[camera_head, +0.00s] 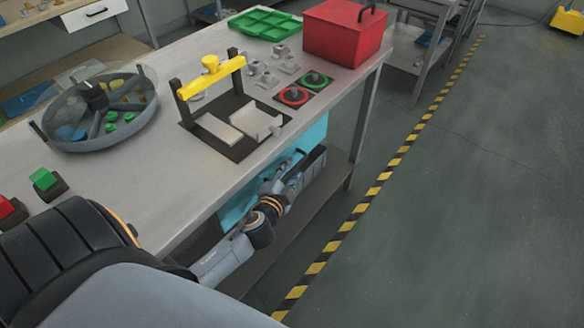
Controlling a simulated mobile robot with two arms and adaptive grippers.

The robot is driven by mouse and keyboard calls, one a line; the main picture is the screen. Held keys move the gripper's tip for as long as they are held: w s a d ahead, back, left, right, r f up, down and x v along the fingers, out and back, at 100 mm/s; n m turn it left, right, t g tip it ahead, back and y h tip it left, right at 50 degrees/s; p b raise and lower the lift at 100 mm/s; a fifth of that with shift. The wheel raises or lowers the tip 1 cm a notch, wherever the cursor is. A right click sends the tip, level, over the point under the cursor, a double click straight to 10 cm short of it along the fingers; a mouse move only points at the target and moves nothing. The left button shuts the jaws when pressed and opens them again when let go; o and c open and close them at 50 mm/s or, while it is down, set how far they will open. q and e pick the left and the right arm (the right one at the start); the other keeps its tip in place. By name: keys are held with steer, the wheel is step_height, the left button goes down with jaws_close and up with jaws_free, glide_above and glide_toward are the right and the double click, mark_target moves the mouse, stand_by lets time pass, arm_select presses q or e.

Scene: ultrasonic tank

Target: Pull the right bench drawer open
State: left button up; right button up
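A cyan panel (315,134) shows under the near right edge of the grey bench (190,190); it looks like the front of the bench drawer. My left arm reaches along the bench's near side, and my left gripper (292,164) is in front of the cyan panel, close to or touching it. The gripper is small and partly covers the panel. I cannot make out a handle or whether the fingers are open or shut. How far the drawer stands out is unclear. My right gripper is not in view.
On the bench are a round tank (100,135), a yellow-handled fixture (211,70), a red box (345,32), a green tray (264,24) and green and red buttons at the left. A lower shelf (325,185) lies under the bench. Floor right of the striped line (372,192) is clear.

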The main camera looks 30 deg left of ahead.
arm_select(q)
steer(key=shift+w+a+f, duration=0.15)
steer(key=shift+w, duration=0.4)
jaws_close()
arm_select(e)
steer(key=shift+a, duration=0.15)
